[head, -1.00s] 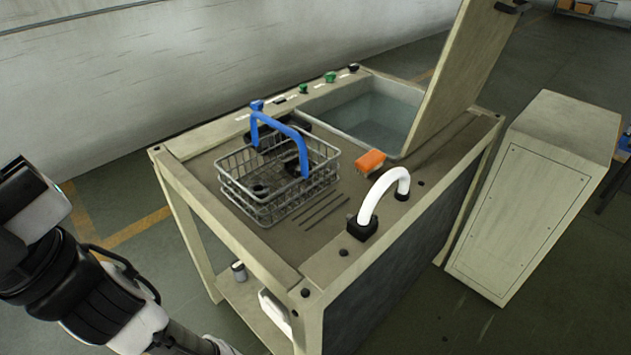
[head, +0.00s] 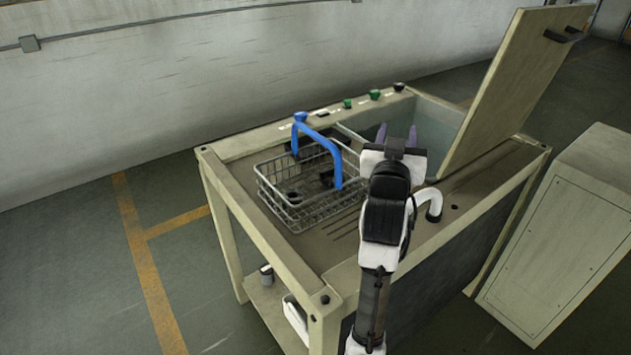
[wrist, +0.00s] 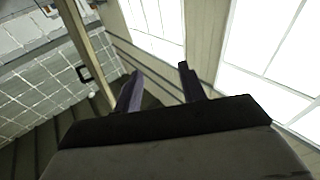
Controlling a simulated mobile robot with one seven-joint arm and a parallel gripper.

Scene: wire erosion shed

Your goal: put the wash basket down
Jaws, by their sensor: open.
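The wash basket (head: 300,203) is a wire basket with a blue handle (head: 338,165). It stands upright on the drain top of the washing station (head: 270,246), left of the open basin, with dark parts inside. My gripper (head: 397,133) is in front of the basin, to the right of the basket and apart from it. Its two fingers point away from me. In the wrist view my gripper (wrist: 158,82) has its fingers spread with nothing between them. My arm hides part of the basin and the station's right side.
The station's raised lid (head: 515,90) stands at the basin's right. A white curved spout (head: 432,200) is close beside my arm. A beige cabinet (head: 560,235) stands to the right. Green and dark knobs (head: 348,103) line the back edge. The floor at left is clear.

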